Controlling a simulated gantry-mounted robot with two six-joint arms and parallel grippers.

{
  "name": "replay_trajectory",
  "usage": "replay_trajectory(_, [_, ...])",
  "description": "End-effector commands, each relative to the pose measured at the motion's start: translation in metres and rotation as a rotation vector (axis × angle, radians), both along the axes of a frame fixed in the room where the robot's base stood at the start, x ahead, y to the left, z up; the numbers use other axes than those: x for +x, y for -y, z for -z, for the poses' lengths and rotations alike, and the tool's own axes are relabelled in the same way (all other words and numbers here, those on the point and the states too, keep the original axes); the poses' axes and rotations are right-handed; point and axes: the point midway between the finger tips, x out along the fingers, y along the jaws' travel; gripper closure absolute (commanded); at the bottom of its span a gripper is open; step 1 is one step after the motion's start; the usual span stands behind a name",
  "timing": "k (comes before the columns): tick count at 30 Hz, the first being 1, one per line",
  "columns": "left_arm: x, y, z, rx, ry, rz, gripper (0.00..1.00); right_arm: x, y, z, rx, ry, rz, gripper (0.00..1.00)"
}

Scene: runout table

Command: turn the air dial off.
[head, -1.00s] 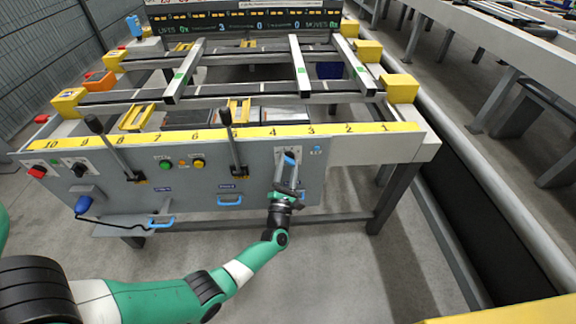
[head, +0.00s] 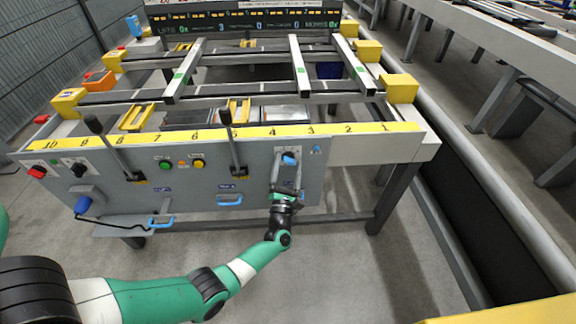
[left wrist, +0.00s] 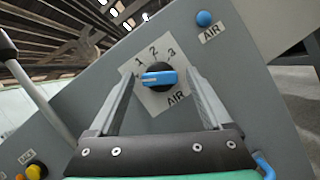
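The air dial (head: 288,158) is a black knob with a blue bar on the right part of the grey front panel. In the left wrist view the dial (left wrist: 159,78) sits on a white plate marked 1, 2, 3 and AIR. Its bar lies nearly level, its left end below the 1; a label there is partly hidden. My left gripper (head: 288,168) is in front of the dial, open. In the left wrist view its fingers stand apart on either side of the knob, with gaps. My right gripper is not in view.
A blue round AIR lamp (left wrist: 204,18) sits beside the dial. To the left stand an upright black-knobbed lever (head: 228,130) and a blue handle (head: 230,200). A yellow numbered strip (head: 240,133) runs above the panel. The floor in front is clear.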

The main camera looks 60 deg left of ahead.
Motion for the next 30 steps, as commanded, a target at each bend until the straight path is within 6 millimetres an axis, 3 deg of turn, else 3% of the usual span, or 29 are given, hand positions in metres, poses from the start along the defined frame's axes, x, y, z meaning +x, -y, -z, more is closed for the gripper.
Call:
replay_trajectory(8, [-0.001,0.003,0.000,0.001,0.000,0.001,0.18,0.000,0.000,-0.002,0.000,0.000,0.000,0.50])
replay_trajectory(11, [-0.007,0.013,0.003,0.001,0.000,0.003,0.18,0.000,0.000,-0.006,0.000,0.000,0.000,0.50])
replay_trajectory(22, [-0.050,0.078,0.031,0.001,-0.002,0.004,0.18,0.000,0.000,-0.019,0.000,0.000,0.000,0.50])
replay_trajectory(30, [-0.060,0.092,0.038,0.001,0.001,0.000,0.18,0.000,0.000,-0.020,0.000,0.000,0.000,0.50])
